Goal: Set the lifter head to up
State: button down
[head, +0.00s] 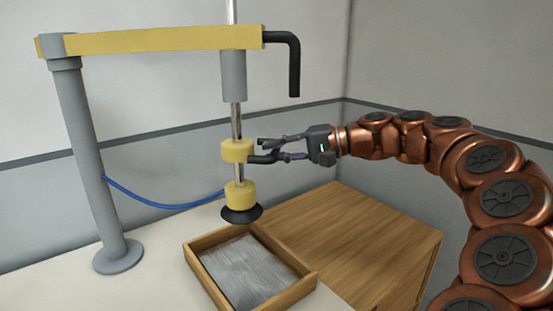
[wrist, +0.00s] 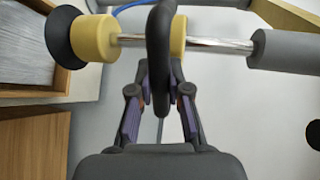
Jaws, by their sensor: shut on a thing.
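The lifter head (head: 240,195) is a yellow block with a black suction cup (head: 241,214) under it, on a silver rod below a grey sleeve (head: 233,75). The cup hangs a little above a wooden tray. A yellow collar (head: 237,150) on the rod carries a dark handle (head: 262,159) that sticks out to the right. My gripper (head: 275,151) reaches in from the right and is shut on this handle. In the wrist view, the dark handle (wrist: 161,60) stands between my two fingers (wrist: 160,100), and the lifter head (wrist: 95,38) is at left.
The wooden tray (head: 305,283) with a grey metal sheet (head: 250,270) lies below the cup. A grey post (head: 88,160) holds a yellow boom (head: 160,40) with a black bent handle (head: 293,65) above my gripper. A blue hose (head: 165,205) hangs between post and head. A wooden box (head: 355,235) stands at right.

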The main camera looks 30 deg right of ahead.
jog(key=shift+r, duration=0.15)
jog(key=c, duration=1.1)
grip_release()
jog(key=v, duration=1.2)
jog(key=shift+w, duration=0.1)
